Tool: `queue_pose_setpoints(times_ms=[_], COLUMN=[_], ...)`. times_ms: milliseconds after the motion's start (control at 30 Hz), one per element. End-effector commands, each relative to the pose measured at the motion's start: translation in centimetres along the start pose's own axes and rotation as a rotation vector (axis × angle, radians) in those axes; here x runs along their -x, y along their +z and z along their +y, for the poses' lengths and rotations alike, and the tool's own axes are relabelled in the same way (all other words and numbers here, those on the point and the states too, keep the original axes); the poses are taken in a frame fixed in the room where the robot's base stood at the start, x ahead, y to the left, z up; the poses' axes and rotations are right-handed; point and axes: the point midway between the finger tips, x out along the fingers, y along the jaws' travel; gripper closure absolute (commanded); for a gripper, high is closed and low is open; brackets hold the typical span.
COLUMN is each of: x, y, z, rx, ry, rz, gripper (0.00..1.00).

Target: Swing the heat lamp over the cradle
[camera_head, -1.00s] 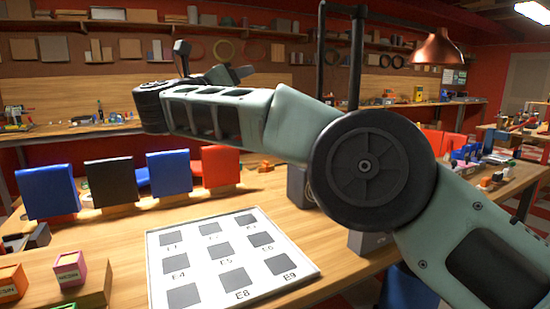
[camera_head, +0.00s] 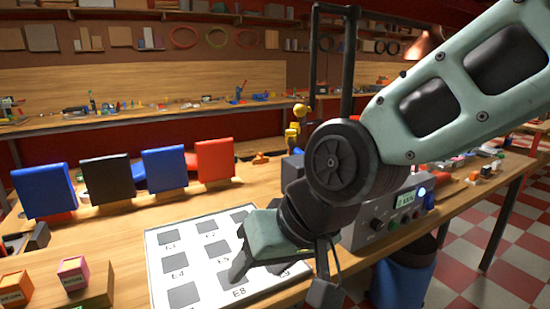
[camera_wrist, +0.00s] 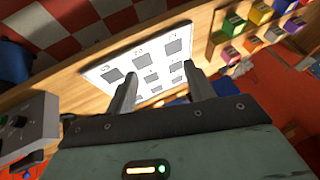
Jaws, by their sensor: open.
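The copper heat lamp shade (camera_head: 421,46) hangs at the upper right of the head view, partly hidden behind my arm. A black upright post (camera_head: 348,70) with a bar running right from its top stands behind my arm. My gripper (camera_wrist: 163,92) is open and empty in the wrist view, with its two fingers apart over the white board. In the head view it is low over that board, pointing down, well away from the lamp. I cannot make out the cradle with certainty; a yellow object (camera_head: 294,128) stands behind my wrist, partly hidden.
The white board (camera_head: 158,285) with labelled dark squares lies on the table. A grey control box (camera_head: 362,232) with a lit display and knobs is right of my wrist. Blue, black and red upright panels (camera_head: 107,181) stand at the left. Small coloured boxes (camera_head: 72,272) sit at the front left.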

Motion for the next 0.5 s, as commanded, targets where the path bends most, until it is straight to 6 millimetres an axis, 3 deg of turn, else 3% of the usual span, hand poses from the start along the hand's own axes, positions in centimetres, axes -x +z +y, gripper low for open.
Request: queue_pose_setpoints(times_ms=[33,100,233,333,500], x=[0.9,1.9,3.8,4.9,5.5], y=[2.9,6.8,12.6,15.3,16.9], z=[1.8,4.1,7.3,8.8,9.7], rx=[0.039,0.092,0.160,0.190,0.208], ry=[0.045,0.098,0.167,0.195,0.211], rz=[-0.073,-0.179,-0.338,-0.416,-0.464], gripper=[0.47,0.47,0.47,0.47,0.47])
